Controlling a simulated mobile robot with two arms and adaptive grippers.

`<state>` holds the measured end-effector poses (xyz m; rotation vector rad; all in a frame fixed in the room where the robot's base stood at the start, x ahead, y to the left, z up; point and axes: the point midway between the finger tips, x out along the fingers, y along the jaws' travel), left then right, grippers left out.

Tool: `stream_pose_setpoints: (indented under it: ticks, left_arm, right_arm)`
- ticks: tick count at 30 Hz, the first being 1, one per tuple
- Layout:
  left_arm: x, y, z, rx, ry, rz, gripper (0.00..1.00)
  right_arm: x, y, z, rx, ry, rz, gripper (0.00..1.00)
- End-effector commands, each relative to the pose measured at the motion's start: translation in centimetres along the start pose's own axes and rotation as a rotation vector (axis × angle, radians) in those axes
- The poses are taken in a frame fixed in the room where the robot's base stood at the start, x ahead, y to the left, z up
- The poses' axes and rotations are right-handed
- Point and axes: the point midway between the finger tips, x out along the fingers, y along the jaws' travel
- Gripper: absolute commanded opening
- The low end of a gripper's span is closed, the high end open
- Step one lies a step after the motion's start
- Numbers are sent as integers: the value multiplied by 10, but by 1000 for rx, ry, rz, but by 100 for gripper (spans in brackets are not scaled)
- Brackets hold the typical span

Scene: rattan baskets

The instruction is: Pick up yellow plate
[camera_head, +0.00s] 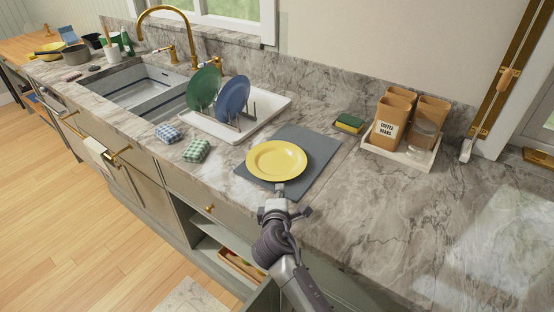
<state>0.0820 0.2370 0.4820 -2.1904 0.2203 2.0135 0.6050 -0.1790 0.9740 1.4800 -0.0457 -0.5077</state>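A round yellow plate (276,160) is on a dark grey mat (314,150) on the marble counter. It looks level; I cannot tell whether it is slightly raised. My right gripper (280,188) is at the plate's near edge, reaching in from the front of the counter. Its fingertips look close together at the rim, but the view from above hides whether they are closed on it. My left gripper is not in view.
A white drying tray (272,116) holds a green plate (204,88) and a blue plate (233,98) upright. Two checked cloths (196,150) lie left of the mat. A sponge (349,123) and canisters (390,122) on a tray stand to the right. The right counter is clear.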

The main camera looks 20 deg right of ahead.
Motion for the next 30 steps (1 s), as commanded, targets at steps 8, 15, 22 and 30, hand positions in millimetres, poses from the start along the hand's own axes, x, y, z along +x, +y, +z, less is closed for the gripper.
stream_pose_setpoints:
  ticks: [8, 15, 22, 30]
  left_arm:
    - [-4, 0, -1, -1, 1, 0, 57]
    - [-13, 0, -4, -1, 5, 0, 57]
    - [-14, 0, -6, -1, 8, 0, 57]
    - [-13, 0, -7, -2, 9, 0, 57]
  right_arm:
    - [23, 0, 0, 0, 1, -1, 10]
    - [57, -1, 2, 0, 0, 0, 10]
    - [71, -2, 1, 2, 2, -1, 10]
    - [70, -3, 1, 2, 2, -1, 0]
